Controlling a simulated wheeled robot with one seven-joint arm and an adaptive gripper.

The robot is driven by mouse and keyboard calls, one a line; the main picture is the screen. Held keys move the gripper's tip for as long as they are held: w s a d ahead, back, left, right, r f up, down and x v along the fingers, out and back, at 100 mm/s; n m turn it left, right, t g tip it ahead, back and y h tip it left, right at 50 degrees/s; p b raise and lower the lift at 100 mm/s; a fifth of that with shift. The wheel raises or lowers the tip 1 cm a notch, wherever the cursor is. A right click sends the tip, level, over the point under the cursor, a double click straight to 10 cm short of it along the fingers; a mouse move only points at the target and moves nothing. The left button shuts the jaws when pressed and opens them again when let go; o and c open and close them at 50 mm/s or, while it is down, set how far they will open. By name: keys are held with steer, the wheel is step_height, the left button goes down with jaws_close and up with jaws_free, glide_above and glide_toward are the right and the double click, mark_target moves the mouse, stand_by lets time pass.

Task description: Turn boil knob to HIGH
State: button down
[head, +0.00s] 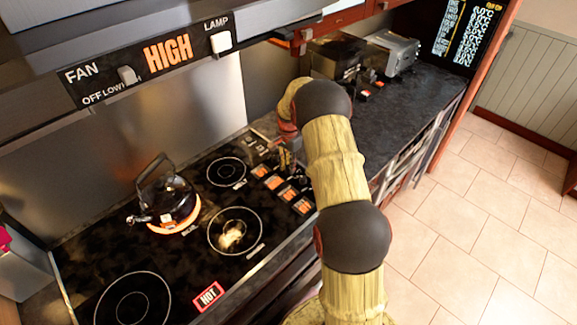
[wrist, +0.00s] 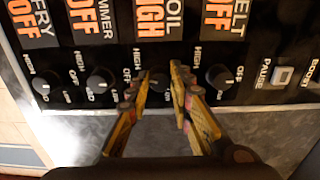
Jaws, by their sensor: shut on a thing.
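In the wrist view, the boil knob (wrist: 159,84) is a dark knob below the boil display (wrist: 151,22), which reads HIGH in orange. My gripper (wrist: 161,72) is shut on this knob, with one yellow finger on each side of it. The fingers hide part of the knob and its markings. In the head view, my gripper (head: 287,153) is at the right end of the stovetop, mostly hidden behind my arm.
The simmer knob (wrist: 100,82) and melt knob (wrist: 219,77) flank the boil knob; their displays read OFF. The fry knob (wrist: 43,85) is further left, a pause button (wrist: 282,76) to the right. A kettle (head: 170,200) stands on a glowing burner. The hood (head: 150,55) overhangs the stove.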

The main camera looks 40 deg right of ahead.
mark_target(288, 166)
steer(key=shift+m, duration=1.5)
steer(key=c, duration=1.6)
jaws_free()
step_height(288, 166, up, 12)
